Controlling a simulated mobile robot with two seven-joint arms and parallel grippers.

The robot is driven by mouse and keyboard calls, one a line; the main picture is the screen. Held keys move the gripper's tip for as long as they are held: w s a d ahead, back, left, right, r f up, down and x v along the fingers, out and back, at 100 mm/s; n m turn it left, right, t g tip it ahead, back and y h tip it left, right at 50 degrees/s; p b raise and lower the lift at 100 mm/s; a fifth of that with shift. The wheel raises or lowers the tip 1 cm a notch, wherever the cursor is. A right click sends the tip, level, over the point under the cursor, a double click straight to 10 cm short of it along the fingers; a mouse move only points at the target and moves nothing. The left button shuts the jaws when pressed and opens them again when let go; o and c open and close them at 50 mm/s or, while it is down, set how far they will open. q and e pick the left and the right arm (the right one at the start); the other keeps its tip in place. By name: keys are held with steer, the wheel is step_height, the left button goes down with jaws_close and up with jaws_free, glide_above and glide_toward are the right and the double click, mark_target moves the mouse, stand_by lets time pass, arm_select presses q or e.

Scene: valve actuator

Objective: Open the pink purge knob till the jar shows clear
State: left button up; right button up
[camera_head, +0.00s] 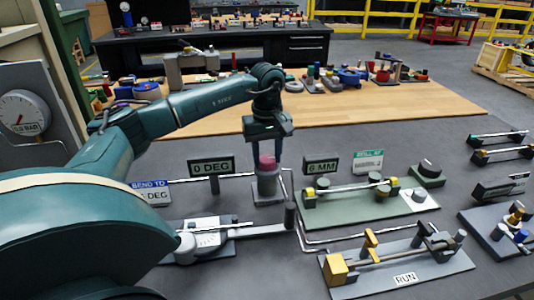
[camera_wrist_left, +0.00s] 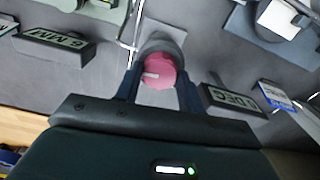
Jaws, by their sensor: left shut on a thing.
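The pink purge knob (camera_head: 267,161) sits on top of an upright grey cylinder (camera_head: 267,184) on a small grey base. My left gripper (camera_head: 268,146) reaches over it from above and is shut on the knob. In the left wrist view the knob (camera_wrist_left: 160,70) lies between the two dark fingers (camera_wrist_left: 158,88), and a pale mark on its face points left. Its lower part is hidden by the cylinder's rim and the fingers. I cannot tell which thing is the jar or what it shows. My right gripper is not in view.
A "0 DEG" sign (camera_head: 211,167) stands close left of the knob, and a "6 MM" sign (camera_head: 321,166) to the right. Thin pipes (camera_head: 290,185) run beside the base. A green fixture plate (camera_head: 350,212) and a "RUN" plate (camera_head: 405,279) lie to the right.

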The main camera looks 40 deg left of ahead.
mark_target(267, 159)
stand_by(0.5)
arm_select(q)
steer(key=o, duration=1)
step_height(267, 159, up, 13)
steer(key=shift+r, duration=0.15)
stand_by(0.4)
